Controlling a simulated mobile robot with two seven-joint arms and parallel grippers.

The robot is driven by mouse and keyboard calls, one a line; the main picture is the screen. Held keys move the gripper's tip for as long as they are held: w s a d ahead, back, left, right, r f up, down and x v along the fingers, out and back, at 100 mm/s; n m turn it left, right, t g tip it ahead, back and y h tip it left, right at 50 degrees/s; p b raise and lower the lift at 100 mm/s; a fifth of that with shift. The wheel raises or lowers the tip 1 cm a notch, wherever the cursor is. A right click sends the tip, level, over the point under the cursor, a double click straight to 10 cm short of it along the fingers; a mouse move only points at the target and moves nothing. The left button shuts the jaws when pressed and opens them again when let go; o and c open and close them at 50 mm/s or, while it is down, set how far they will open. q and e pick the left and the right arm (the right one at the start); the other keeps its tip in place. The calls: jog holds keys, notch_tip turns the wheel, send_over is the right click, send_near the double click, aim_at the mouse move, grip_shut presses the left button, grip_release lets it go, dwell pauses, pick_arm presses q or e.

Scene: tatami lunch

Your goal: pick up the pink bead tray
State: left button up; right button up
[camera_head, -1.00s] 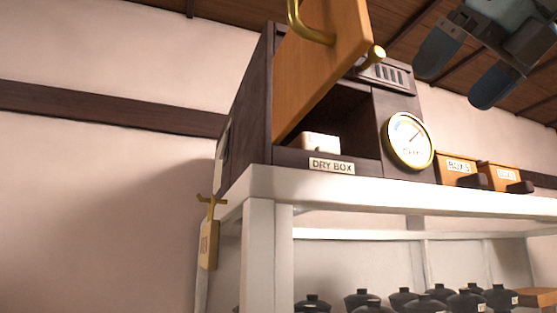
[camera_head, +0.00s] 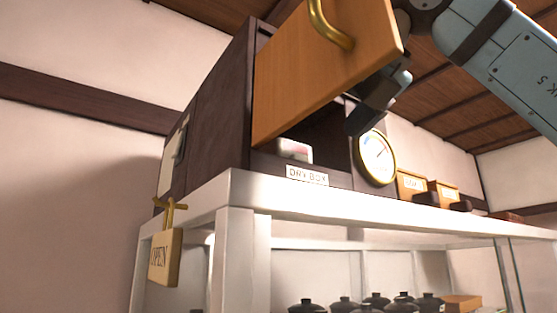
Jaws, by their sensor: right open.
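A small pale tray with a pinkish-red patch (camera_head: 295,151), which looks like the pink bead tray, sits inside the dark dry box (camera_head: 208,120), just behind its front sill. Its upper part is close under the open door's lower edge. My right gripper (camera_head: 372,112) is open, in front of the box's right part, above the round gauge and right of the tray. The orange wooden door (camera_head: 315,85) partly covers the opening. The gripper appears empty and apart from the tray. My left gripper is not in view.
The box stands on a white shelf (camera_head: 330,205). A brass handle (camera_head: 328,28) juts from the door. A round gauge (camera_head: 376,157) and small labelled orange boxes (camera_head: 411,186) are to the right. An OPEN sign (camera_head: 164,258) hangs left. Several black lidded pots (camera_head: 344,305) stand below.

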aim_at(297, 145)
jog(key=x, duration=0.2)
jog(key=p+x, duration=0.1)
jog(key=x, duration=0.3)
jog(key=shift+w+a+r+p, duration=0.25)
jog(key=shift+w+a+p, duration=0.05)
jog(key=shift+a, duration=0.05)
jog(key=shift+s+d, duration=0.1)
jog(key=c, duration=1.1)
